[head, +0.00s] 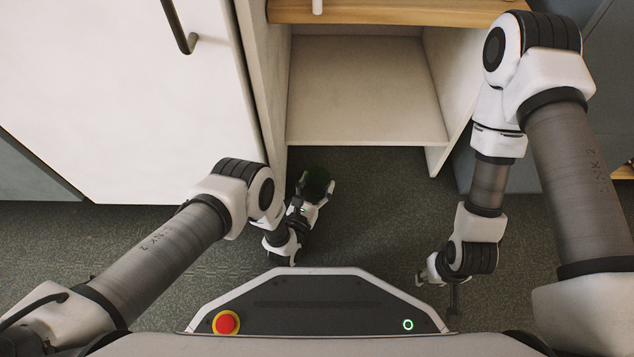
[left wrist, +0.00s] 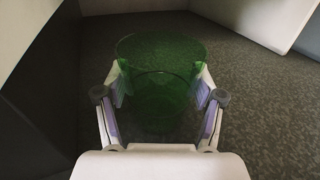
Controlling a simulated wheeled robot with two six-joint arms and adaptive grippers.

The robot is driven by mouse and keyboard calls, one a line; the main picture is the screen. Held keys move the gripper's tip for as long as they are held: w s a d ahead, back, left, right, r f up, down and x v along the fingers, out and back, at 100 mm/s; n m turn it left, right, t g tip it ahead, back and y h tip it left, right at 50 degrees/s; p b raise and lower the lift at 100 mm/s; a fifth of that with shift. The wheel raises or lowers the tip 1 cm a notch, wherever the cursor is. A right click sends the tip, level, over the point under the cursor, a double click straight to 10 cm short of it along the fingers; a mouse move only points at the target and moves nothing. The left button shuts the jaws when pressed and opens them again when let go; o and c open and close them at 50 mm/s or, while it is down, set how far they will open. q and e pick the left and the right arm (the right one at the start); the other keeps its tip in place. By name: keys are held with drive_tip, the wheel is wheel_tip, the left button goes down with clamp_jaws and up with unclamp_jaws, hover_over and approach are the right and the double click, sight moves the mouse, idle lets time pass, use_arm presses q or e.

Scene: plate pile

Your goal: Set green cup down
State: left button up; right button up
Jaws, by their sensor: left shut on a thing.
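The green cup (left wrist: 160,52) is see-through and sits between the fingers of my left gripper (left wrist: 160,98) in the left wrist view. Both fingers press on its sides and it looks upright. In the head view the cup (head: 315,180) is a dark green round shape at the tip of my left gripper (head: 312,196), over the floor in front of the open cabinet. My right gripper (head: 440,280) hangs at the lower right, away from the cup; its fingers are too small and turned to tell their state.
An open cabinet (head: 365,90) with a pale inside stands ahead, under a wooden top (head: 390,12). A white door (head: 120,90) with a dark handle (head: 182,28) is on the left. The carpeted floor (head: 375,210) between my arms is clear.

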use_arm(q)
drive_tip(key=shift+f, duration=0.15)
use_arm(e)
drive_tip(key=shift+f, duration=0.15)
use_arm(q)
drive_tip(key=o, duration=1.2)
